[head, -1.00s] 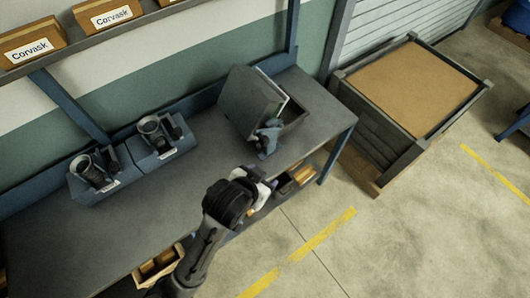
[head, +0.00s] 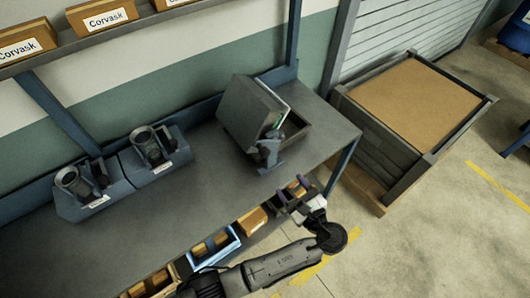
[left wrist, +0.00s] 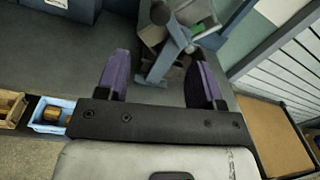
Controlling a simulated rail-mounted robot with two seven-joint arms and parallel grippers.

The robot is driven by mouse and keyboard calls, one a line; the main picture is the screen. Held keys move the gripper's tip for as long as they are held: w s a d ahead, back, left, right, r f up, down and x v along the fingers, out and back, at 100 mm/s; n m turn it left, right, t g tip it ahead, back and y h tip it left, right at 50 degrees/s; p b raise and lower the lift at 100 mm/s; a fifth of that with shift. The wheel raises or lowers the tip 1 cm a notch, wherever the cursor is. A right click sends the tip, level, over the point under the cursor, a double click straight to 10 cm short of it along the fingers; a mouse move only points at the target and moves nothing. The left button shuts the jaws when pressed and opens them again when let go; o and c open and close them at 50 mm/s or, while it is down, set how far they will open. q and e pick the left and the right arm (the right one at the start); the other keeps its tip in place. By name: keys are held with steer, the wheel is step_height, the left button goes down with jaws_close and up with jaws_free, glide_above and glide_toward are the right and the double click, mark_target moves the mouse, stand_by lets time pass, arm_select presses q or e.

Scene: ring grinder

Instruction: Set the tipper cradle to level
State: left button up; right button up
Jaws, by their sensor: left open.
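Two blue-grey stands, left (head: 88,200) and right (head: 158,165), sit on the bench. Each carries a tilted dark cup-like holder, left (head: 72,180) and right (head: 146,144), and a small label too small to read; I cannot tell which thing is the tipper cradle. A grey box with a raised, slanted panel (head: 248,108) stands further right, with a blue-grey bracket (head: 268,150) at its front. My left gripper (head: 291,190) is open and empty at the bench's front edge, apart from the bracket. Its purple fingers (left wrist: 162,62) point towards the bracket (left wrist: 170,45) in the left wrist view. My right gripper is not in view.
Bins with yellowish parts, including a light-blue bin (head: 213,245), line the bench's front edge. A large crate with a brown top (head: 415,95) stands right of the bench. Labelled boxes (head: 103,17) sit on a shelf above. The bench middle (head: 200,205) is clear.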

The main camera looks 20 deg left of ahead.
mark_target(267, 156)
arm_select(q)
steer(key=shift+m, duration=0.3)
steer(key=x, duration=1.3)
steer(key=shift+w+a+f+p, duration=0.1)
steer(key=shift+w+a+p, duration=0.1)
steer(key=shift+a+p, duration=0.2)
steer(key=shift+c, duration=0.2)
steer(key=shift+d, duration=0.1)
jaws_close()
